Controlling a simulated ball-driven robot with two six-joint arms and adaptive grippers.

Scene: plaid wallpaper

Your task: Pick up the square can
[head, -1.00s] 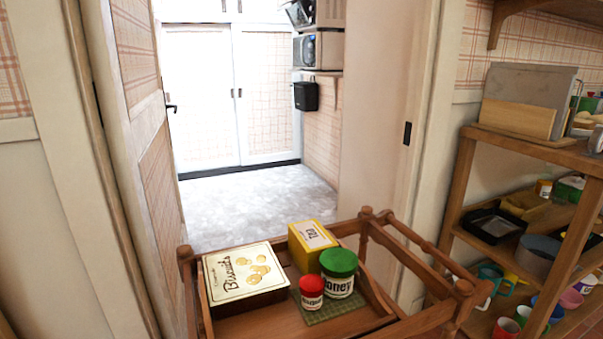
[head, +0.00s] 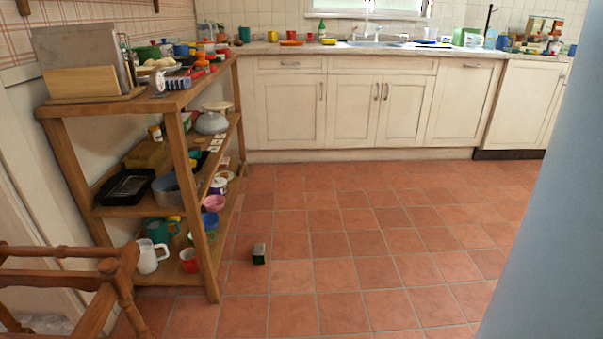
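A small dark green, box-shaped item with a greyish top, which looks like the square can (head: 259,253), stands on the tiled floor. It is just right of the wooden shelf unit, apart from it, with no other object touching it. Its label is too small to read. Neither of my grippers is in view.
The wooden shelf unit (head: 191,190) holds trays, pots and mugs. Part of a wooden trolley (head: 60,278) is at the lower left. White cabinets (head: 375,105) line the back under a cluttered counter. A blue-grey surface (head: 545,230) blocks the right. The tiled floor (head: 370,240) between is clear.

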